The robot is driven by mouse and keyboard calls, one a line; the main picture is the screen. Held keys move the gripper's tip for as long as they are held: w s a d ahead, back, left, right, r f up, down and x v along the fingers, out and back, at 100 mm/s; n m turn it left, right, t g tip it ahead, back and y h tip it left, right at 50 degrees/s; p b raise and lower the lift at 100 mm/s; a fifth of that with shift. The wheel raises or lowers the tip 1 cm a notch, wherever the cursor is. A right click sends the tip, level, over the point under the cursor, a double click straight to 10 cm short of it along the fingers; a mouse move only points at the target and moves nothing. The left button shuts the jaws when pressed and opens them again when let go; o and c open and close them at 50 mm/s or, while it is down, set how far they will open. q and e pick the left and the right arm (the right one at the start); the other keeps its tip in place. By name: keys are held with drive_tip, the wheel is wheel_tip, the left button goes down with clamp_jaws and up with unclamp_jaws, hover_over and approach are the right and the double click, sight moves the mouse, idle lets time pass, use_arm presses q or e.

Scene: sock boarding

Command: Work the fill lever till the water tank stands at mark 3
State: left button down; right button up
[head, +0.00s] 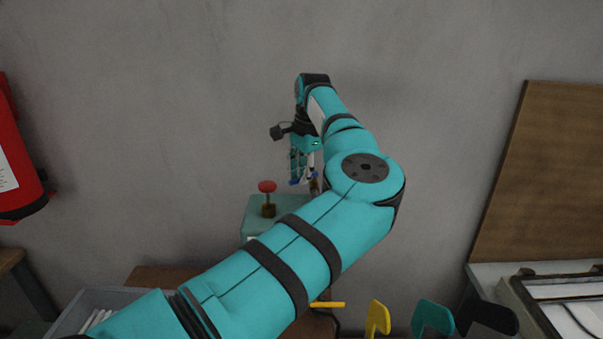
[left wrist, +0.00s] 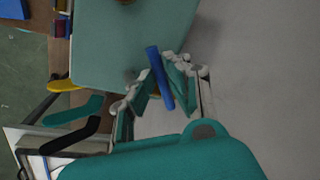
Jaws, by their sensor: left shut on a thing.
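A teal box-shaped machine (head: 256,212) stands against the wall, with a red knob (head: 267,187) on a short stem on its top. My left gripper (head: 304,172) points down at the box's right side. In the left wrist view its fingers (left wrist: 157,84) are shut on a blue bar (left wrist: 160,78), which looks like the lever's handle; the box's flat teal top (left wrist: 115,45) lies beside it. My left forearm hides the box's lower front and right part in the head view. I see no tank level or marks. My right gripper is not in view.
A grey bin (head: 88,296) holding white items is at lower left. Yellow (head: 377,319), teal (head: 432,316) and black (head: 488,318) curved pieces stand at the lower right. A red wall unit (head: 15,150) is at far left, a brown board (head: 545,180) at right.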

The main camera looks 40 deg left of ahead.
use_arm(q)
drive_tip(key=shift+a, duration=0.1)
drive_tip(key=shift+a+m+b, duration=0.3)
drive_tip(key=shift+m+b, duration=0.25)
drive_tip(key=shift+m, duration=0.35)
drive_tip(key=shift+w+a+m+t, duration=0.15)
drive_tip(key=shift+a+m+t, duration=0.15)
drive_tip(key=shift+m, duration=0.4)
drive_tip(key=shift+w+a+m+h+b, duration=0.2)
drive_tip(key=shift+w+a+m+b, duration=0.1)
drive_tip(key=shift+m, duration=0.7)
drive_tip(key=shift+w+a+m+h+b, duration=0.15)
drive_tip(key=shift+a+m+h, duration=0.1)
drive_tip(key=shift+m, duration=0.75)
drive_tip(key=shift+r+t, duration=0.1)
drive_tip(key=shift+t, duration=0.2)
drive_tip(key=c, duration=1.4)
unclamp_jaws()
drive_tip(key=shift+o, duration=0.2)
